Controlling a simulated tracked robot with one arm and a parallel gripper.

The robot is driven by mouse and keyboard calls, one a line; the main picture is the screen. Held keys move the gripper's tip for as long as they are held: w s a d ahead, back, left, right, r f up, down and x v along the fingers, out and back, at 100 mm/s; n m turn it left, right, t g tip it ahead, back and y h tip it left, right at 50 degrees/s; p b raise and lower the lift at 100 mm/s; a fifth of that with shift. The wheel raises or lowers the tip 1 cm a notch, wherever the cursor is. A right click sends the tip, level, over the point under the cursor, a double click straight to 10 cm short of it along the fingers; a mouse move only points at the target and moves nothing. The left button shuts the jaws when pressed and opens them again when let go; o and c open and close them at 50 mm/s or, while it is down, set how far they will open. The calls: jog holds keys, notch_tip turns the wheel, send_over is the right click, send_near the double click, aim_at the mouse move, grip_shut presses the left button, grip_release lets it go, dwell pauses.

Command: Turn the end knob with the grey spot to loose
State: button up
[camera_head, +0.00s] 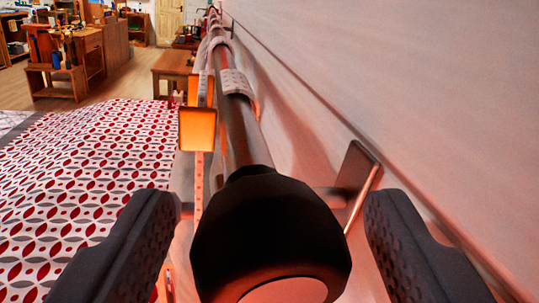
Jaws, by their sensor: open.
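A large black faceted end knob (268,232) fills the lower middle of the view, at the near end of a dark metal rod (243,132). A pale round spot (287,291), tinted pinkish by the light, shows on its near end face, cut off by the picture's bottom edge. My gripper (275,207) is open, with one dark ridged finger on each side of the knob. Gaps show between both fingers and the knob, so neither visibly touches it. I cannot tell from this view how tight the knob is.
The rod runs away along a pale wall (400,70) at the right, with a wall bracket (357,178) close to the right finger. An orange-lit panel (197,130) stands left of the rod. A red-and-grey patterned bed (90,170) lies left; wooden furniture (85,55) stands far off.

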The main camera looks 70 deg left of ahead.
jog(key=shift+w+a, duration=0.15)
jog(key=shift+a, duration=0.45)
